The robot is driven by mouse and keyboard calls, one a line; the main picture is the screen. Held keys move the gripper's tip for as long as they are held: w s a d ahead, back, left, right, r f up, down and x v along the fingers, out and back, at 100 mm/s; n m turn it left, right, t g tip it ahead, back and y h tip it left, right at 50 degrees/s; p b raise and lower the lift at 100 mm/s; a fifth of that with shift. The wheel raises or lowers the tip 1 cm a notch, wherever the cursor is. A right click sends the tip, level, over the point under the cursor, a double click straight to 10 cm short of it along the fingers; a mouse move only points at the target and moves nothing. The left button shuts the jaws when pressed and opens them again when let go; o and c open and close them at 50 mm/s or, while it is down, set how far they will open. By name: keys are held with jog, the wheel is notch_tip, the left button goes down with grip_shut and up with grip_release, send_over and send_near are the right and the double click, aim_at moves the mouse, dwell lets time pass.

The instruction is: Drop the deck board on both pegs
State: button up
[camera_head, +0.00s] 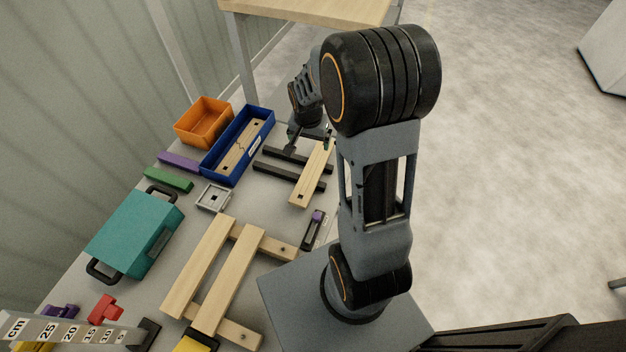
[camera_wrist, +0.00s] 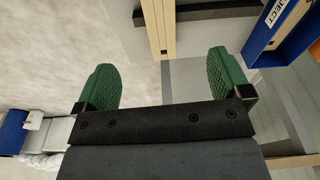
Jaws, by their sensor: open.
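A pale wooden deck board (camera_head: 309,180) lies across two dark parallel bars (camera_head: 300,168) near the table's right edge. It has a small dark hole near its near end. In the wrist view the board (camera_wrist: 157,25) runs up between my fingers, with a dark hole near its end. My gripper (camera_wrist: 165,80) is open and empty, with green fingertips apart. In the head view it is near the board's far end, partly hidden by my arm. A wooden frame (camera_head: 230,280) at the front has two boards across two rails. Small dark round pegs or holes show on the rails' right ends.
A blue tray (camera_head: 209,166) holds a cracked board; its label reads REJECT in the wrist view. Behind are an orange bin (camera_head: 183,134), purple and green blocks, and a square grey fixture (camera_head: 213,184). A teal case (camera_head: 135,235) stands left. Floor lies right of the table.

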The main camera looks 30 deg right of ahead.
jog(key=m+b, duration=0.1)
jog(key=b, duration=0.2)
send_over(313, 169)
jog(key=f, duration=1.1)
jog(key=shift+s+a+f, duration=0.15)
jog(key=shift+a+f, duration=0.05)
jog(key=shift+d+f+b, duration=0.15)
jog(key=shift+f+b, duration=0.15)
jog(key=shift+f, duration=1.25)
jog(key=shift+d+f+b, duration=0.1)
jog(key=shift+f+b, duration=0.15)
jog(key=shift+f, duration=1.3)
jog(key=shift+c, duration=0.4)
jog(key=c, duration=1)
